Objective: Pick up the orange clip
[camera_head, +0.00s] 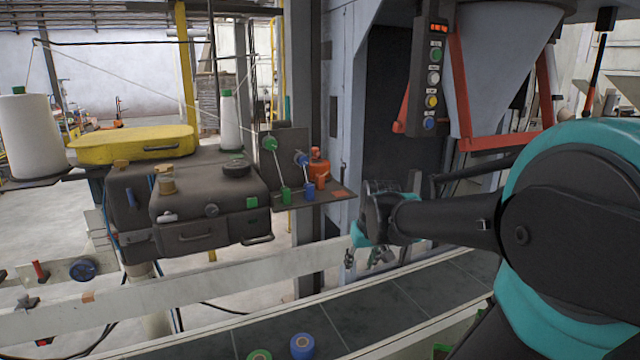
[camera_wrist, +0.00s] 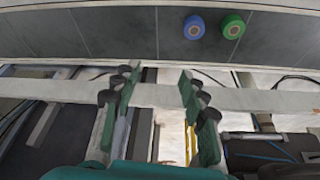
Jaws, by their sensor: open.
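I cannot make out a clear orange clip in either view. In the head view, a small orange-tan piece (camera_head: 88,297) sits on the pale rail at the left, too small to identify. A flat orange patch (camera_head: 338,193) lies on the dark shelf, beside an orange container (camera_head: 319,167). My gripper (camera_head: 367,258) hangs near the conveyor, right of and below the shelf, apart from all of these. In the wrist view my gripper (camera_wrist: 157,82) has its green fingers spread, with nothing between them.
A blue roll (camera_head: 302,346) and a green roll (camera_head: 259,355) are on the dark conveyor (camera_head: 375,315). The pale rail (camera_head: 190,290) runs alongside it. A dark sewing head (camera_head: 205,195) with a yellow cover (camera_head: 130,145) stands left. A button panel (camera_head: 432,80) hangs above my arm.

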